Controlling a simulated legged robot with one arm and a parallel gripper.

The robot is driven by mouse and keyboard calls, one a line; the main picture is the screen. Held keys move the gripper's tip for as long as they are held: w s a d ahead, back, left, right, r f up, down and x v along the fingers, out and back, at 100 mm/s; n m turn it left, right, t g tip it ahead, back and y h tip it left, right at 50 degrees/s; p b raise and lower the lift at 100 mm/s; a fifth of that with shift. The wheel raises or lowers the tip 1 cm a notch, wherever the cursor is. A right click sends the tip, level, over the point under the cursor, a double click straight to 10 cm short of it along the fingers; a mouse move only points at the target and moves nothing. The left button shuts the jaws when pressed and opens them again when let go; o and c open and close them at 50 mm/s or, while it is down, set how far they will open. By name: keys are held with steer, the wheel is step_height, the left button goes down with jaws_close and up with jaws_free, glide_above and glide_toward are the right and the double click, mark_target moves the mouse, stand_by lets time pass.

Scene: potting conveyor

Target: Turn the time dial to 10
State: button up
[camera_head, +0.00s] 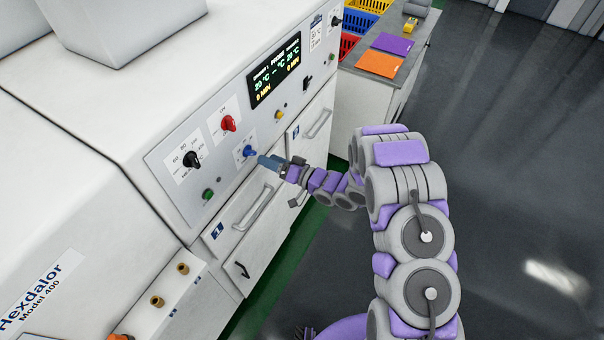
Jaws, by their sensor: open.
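A white machine's sloped control panel (165,157) carries several knobs and buttons. A blue knob (249,151) sits on a small white label. A red knob (228,123) is to its upper left and a black knob (191,159) is further left. The labels are too small to tell which knob is the time dial. The display (275,73) shows a lower line that looks like "0 MIN". My gripper (264,159) is open and points at the panel just right of the blue knob. I cannot tell whether it touches the knob.
A green button (208,194) and a yellow button (278,114) flank the blue knob. Drawers with handles (253,207) lie below the panel. A side table holds orange (380,63) and purple (393,44) sheets. The floor at right is clear.

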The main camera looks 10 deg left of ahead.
steer(key=v, duration=1.2)
steer(key=shift+d, duration=0.3)
steer(key=shift+w, duration=0.2)
